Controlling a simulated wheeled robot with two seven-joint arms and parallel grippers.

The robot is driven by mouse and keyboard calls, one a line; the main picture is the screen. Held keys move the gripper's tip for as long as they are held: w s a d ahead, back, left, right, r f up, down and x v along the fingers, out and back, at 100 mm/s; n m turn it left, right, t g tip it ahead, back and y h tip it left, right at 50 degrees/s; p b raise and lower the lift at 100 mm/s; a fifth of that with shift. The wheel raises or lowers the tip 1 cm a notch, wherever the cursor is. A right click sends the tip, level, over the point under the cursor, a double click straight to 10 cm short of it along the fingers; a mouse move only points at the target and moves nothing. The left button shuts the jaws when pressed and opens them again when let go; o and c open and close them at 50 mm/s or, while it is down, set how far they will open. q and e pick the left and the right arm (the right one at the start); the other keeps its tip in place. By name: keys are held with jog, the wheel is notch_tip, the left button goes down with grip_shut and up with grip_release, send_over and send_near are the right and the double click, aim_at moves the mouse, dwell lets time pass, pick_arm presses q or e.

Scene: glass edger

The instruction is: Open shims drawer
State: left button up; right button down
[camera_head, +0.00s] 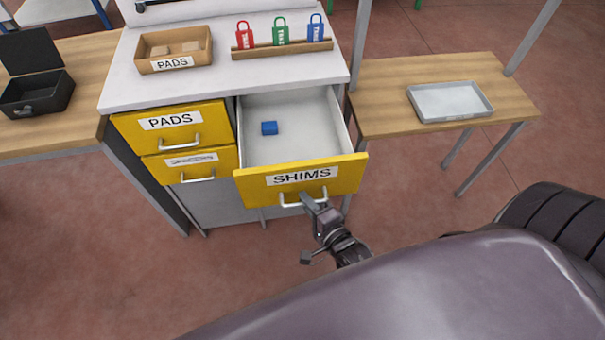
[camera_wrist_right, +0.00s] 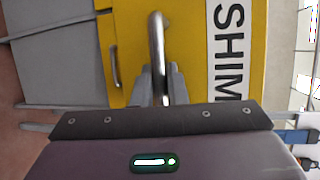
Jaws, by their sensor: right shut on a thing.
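The yellow shims drawer (camera_head: 345,180), labelled SHIMS, stands pulled out of the white-topped cabinet, with its pale inside showing. A small blue block (camera_head: 269,128) lies in it, toward the left. My right gripper (camera_head: 308,199) is at the drawer's metal handle (camera_head: 290,204), in front of the yellow face. In the right wrist view the fingers of my right gripper (camera_wrist_right: 160,88) are shut on the handle (camera_wrist_right: 156,40), one on each side of the bar. My left gripper is not in view.
The PADS drawer (camera_head: 217,118) and the drawer below it (camera_head: 149,171) are shut. A PADS box (camera_head: 204,45) and a rack (camera_head: 270,52) of red, green and blue padlocks stand on the cabinet. A side table (camera_head: 380,115) at right holds a grey tray (camera_head: 450,117).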

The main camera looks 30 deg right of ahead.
jog(key=shift+s+a+p, duration=0.25)
jog(key=shift+s, duration=0.5)
jog(key=shift+s+a+p, duration=0.2)
jog(key=shift+s, duration=0.55)
jog(key=c, duration=1.5)
grip_release()
jog(key=shift+o, duration=0.2)
jog(key=a+b+v, duration=0.1)
jog(key=v, duration=0.6)
jog(key=shift+s+d, duration=0.4)
jog(key=shift+d, duration=0.1)
